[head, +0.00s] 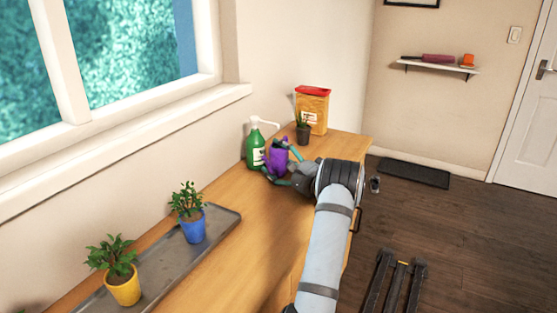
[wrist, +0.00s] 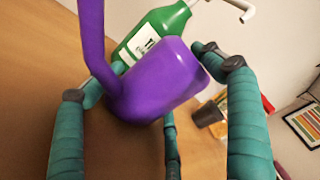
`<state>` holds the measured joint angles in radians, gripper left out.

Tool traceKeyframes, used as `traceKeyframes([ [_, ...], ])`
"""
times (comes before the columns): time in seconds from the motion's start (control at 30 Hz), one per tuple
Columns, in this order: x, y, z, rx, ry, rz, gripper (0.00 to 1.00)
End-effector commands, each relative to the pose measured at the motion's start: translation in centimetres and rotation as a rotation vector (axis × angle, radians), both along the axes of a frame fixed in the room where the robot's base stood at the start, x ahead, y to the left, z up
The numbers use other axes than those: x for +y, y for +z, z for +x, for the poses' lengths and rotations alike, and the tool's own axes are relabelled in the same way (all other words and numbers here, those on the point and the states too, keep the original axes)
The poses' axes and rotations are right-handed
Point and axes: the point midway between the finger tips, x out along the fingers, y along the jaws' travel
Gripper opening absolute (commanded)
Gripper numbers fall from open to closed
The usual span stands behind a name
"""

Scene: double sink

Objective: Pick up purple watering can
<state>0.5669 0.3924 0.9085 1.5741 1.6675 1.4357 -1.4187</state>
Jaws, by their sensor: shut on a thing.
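The purple watering can (head: 277,160) is at the far part of the wooden counter, just right of the green bottle. My gripper (head: 278,162) reaches it from the right with its teal fingers around it. In the wrist view the purple watering can (wrist: 158,82) lies between the teal fingers (wrist: 155,110), with its spout or handle rising at the upper left. The gripper is shut on the can. I cannot tell whether the can is lifted off the counter.
The green pump bottle (head: 257,146) stands close beside the can. A small dark plant pot (head: 303,134) and a red-lidded container (head: 312,110) stand behind. A grey tray (head: 222,222) holds blue (head: 193,230) and yellow (head: 123,288) potted plants nearer. The counter (head: 250,255) beside the tray is clear.

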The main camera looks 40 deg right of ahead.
Motion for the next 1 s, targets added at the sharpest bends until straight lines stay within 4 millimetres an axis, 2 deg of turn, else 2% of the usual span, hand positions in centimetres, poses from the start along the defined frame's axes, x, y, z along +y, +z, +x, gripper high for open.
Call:
traceKeyframes([
  [0.4,0.2,-0.2,0.1,0.004,0.004,0.003,0.36],
  [0.67,0.2,0.1,0.1,0.002,0.005,0.002,0.35],
  [0.83,0.2,1.9,0.1,-0.002,0.003,-0.002,0.35],
  [0.97,0.1,4.6,0.1,-0.004,0.002,-0.006,0.35],
  [1.0,-0.8,4.8,-0.9,-0.002,-0.005,-0.003,0.35],
])
